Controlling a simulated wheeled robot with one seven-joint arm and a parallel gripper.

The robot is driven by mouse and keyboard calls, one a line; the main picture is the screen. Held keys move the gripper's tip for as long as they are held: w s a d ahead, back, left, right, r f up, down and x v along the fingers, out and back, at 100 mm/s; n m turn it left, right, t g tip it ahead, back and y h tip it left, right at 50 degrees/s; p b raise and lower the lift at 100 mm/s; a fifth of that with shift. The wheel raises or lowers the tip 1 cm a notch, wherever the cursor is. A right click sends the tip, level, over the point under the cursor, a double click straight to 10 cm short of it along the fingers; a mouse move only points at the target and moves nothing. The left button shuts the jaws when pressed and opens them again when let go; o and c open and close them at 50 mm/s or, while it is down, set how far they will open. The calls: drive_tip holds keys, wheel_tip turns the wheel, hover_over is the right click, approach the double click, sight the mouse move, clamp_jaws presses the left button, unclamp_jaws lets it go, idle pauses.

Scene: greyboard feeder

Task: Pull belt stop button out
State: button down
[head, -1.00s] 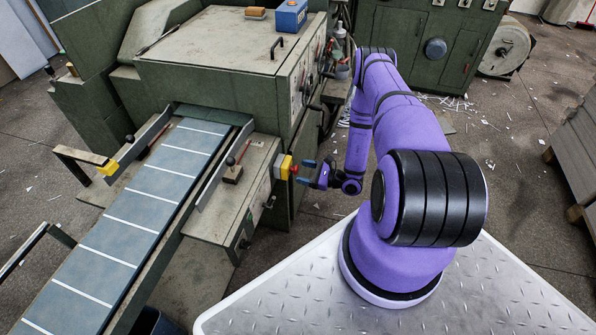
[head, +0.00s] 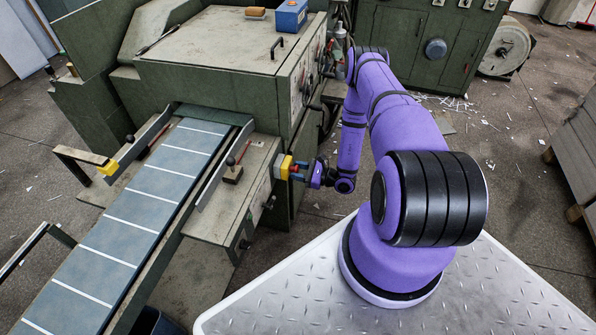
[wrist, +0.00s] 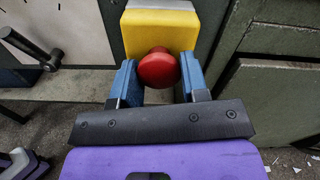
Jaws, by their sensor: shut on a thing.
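The belt stop button is a round red knob (wrist: 158,68) on a yellow box (wrist: 160,30), seen in the wrist view. In the head view the yellow box (head: 284,167) is fixed on the side of the green machine by the belt's end. My gripper (wrist: 158,78) has its blue fingers on the left and right of the red knob, shut on it. In the head view my gripper (head: 298,169) reaches the box from the right, and the knob is mostly hidden by the fingers.
The slatted conveyor belt (head: 150,195) runs to the lower left of the box. A black lever (wrist: 30,48) sticks out left of the button in the wrist view. A green panel (wrist: 275,100) stands to the right. Open floor lies right of the machine.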

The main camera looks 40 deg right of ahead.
drive_tip(key=shift+s+d, duration=0.35)
drive_tip(key=shift+s, duration=0.1)
drive_tip(key=c, duration=0.6)
unclamp_jaws()
drive_tip(key=shift+s+d, duration=0.1)
drive_tip(key=v, duration=1)
drive_tip(key=shift+s+d, duration=0.25)
drive_tip(key=shift+s, duration=0.05)
